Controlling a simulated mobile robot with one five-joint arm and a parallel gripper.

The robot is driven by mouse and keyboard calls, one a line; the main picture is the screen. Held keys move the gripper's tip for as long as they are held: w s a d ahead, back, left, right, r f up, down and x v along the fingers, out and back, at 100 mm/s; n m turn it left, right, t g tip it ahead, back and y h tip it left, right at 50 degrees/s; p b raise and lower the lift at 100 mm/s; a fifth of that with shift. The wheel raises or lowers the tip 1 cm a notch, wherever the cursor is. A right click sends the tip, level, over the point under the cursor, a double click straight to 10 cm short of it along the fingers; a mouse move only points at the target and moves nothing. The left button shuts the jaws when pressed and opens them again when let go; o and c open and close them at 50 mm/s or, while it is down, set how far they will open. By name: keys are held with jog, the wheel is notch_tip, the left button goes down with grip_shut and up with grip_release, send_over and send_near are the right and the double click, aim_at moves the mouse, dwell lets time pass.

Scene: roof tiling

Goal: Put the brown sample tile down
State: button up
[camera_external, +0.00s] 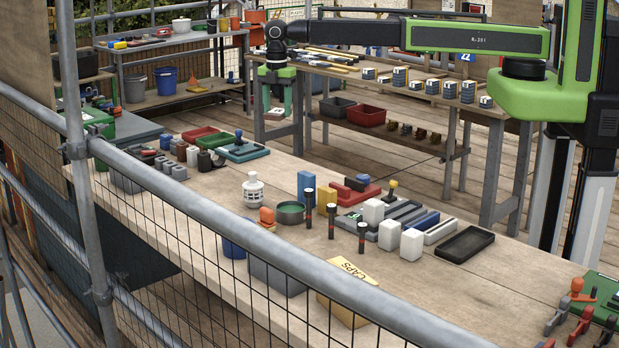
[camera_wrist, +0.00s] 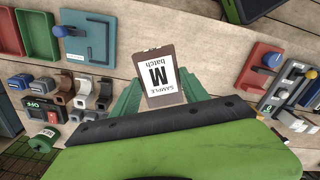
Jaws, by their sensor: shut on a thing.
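The brown sample tile (camera_wrist: 160,76) is in my gripper (camera_wrist: 161,92), between the two green fingers in the wrist view. It bears a white label reading "SAMPLE M batch". In the external view my gripper (camera_external: 277,104) hangs from the arm at the far side of the workbench (camera_external: 330,172). A small pale patch of the label shows at its fingertips. The gripper is shut on the tile. The tile appears held above the bench, though its exact height is hard to tell.
The teal board with a blue knob (camera_external: 242,151) and red and green trays (camera_external: 200,134) lie left of the gripper. A white valve-like part (camera_external: 253,188), several blocks and a black tray (camera_external: 464,244) stand nearer. Bare wood lies between these groups.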

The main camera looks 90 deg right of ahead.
jog(key=a+f+n+b, duration=0.2)
jog(key=a+n, duration=0.3)
jog(key=a, duration=0.9)
jog(key=n+b, duration=0.5)
jog(key=n, duration=0.3)
send_near(331, 256)
notch_tip(331, 256, down, 7)
jog(key=b, duration=1)
jog(key=shift+r, duration=0.35)
jog(key=shift+f, duration=0.3)
jog(key=o, duration=1.5)
jog(key=shift+r, duration=0.1)
jog(key=shift+r, duration=0.1)
